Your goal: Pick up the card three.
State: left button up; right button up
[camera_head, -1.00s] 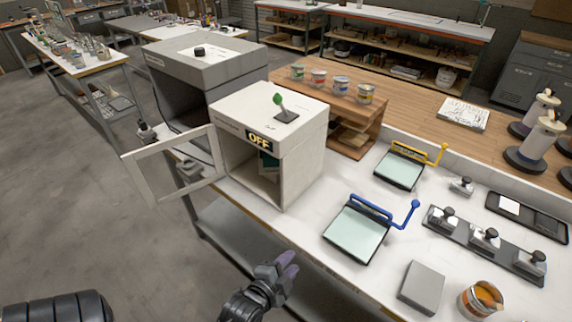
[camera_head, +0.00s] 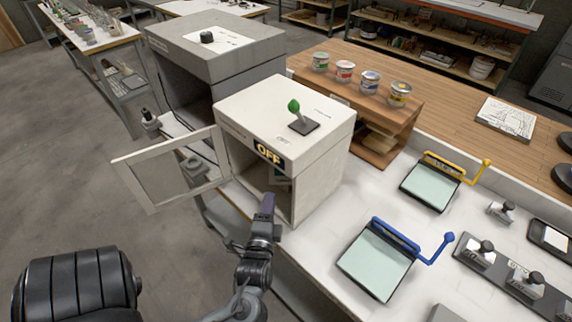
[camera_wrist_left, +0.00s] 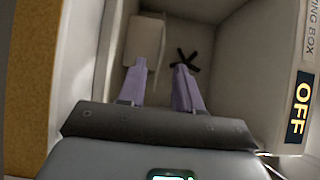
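My left gripper (camera_head: 267,204) is at the open front of the white box (camera_head: 318,170) marked OFF. In the left wrist view the gripper (camera_wrist_left: 168,72) points into the box, its two purple fingers apart with nothing seen between them. A pale upright panel (camera_wrist_left: 146,36), possibly a card, stands inside beyond the left finger. A dark X-shaped thing (camera_wrist_left: 187,58) lies beyond the right finger. In the head view a small greyish card-like piece (camera_head: 281,178) shows inside the box, partly hidden. No number three can be read on anything. My right gripper is not in view.
The box's framed door (camera_head: 134,182) stands open to the left. A grey box (camera_head: 235,60) is behind it. A wooden shelf (camera_head: 383,150) with several cans stands to the right. Blue-handled (camera_head: 362,279) and yellow-handled (camera_head: 415,197) glass plates lie on the white bench.

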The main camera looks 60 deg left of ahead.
pick_arm(q)
jog(key=shift+b+x, duration=0.65)
jog(key=shift+x, duration=2.7)
jog(key=shift+r, duration=0.2)
jog(key=shift+c, duration=0.3)
grip_shut()
